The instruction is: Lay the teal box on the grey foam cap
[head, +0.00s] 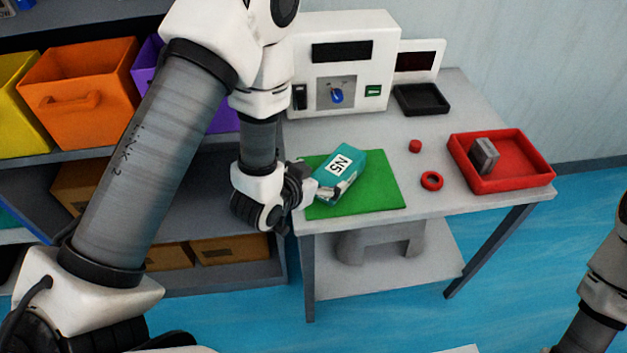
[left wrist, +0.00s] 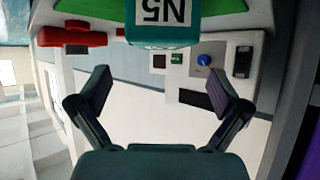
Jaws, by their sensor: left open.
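The teal box (head: 348,168), with a white "N5" label, is at the green mat (head: 385,195) on the table and looks slightly tilted. My left gripper (head: 324,188) is open at the box's left end, its finger overlapping the box edge in the head view. In the left wrist view the open gripper (left wrist: 165,88) has empty space between its fingertips, and the teal box (left wrist: 163,22) shows at the top, beyond them. A grey arched piece (head: 350,246), likely the foam cap, is on the lower shelf, partly hidden by the tabletop. My right gripper is out of view.
A red tray (head: 520,179) holding a grey block (head: 484,155) is at the table's right. A red ring (head: 431,181) and small red piece (head: 415,146) lie between. A white tester (head: 345,65) and black tray (head: 421,99) stand behind. Shelves with bins (head: 85,90) are left.

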